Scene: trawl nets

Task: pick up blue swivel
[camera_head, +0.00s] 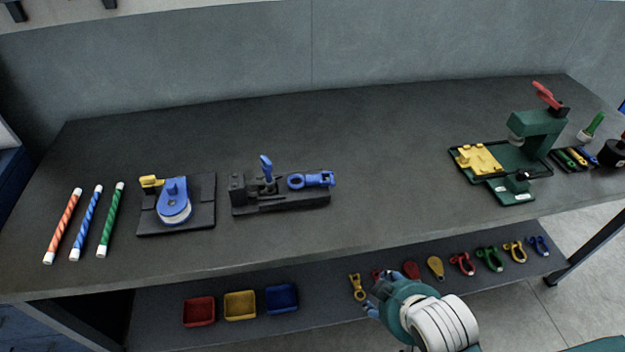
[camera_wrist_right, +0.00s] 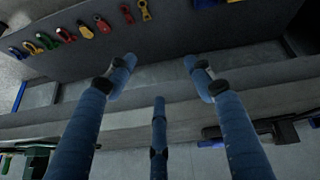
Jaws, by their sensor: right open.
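A blue piece with a round eye and a thicker end, which looks like the blue swivel (camera_head: 311,180), lies on the right part of a black fixture (camera_head: 280,206) on the table top. My right gripper (camera_head: 373,297) is in front of the table, below and to the right of that fixture, over the lower shelf in the head view. In the right wrist view its blue fingers (camera_wrist_right: 160,78) are spread with nothing between them. It is well apart from the blue swivel. The gripper hides part of the shelf's row. My left gripper is out of view.
The lower shelf (camera_head: 330,303) carries a yellow swivel (camera_head: 357,287), several coloured fittings, and red, yellow and blue bins (camera_head: 282,298). The table's middle is clear.

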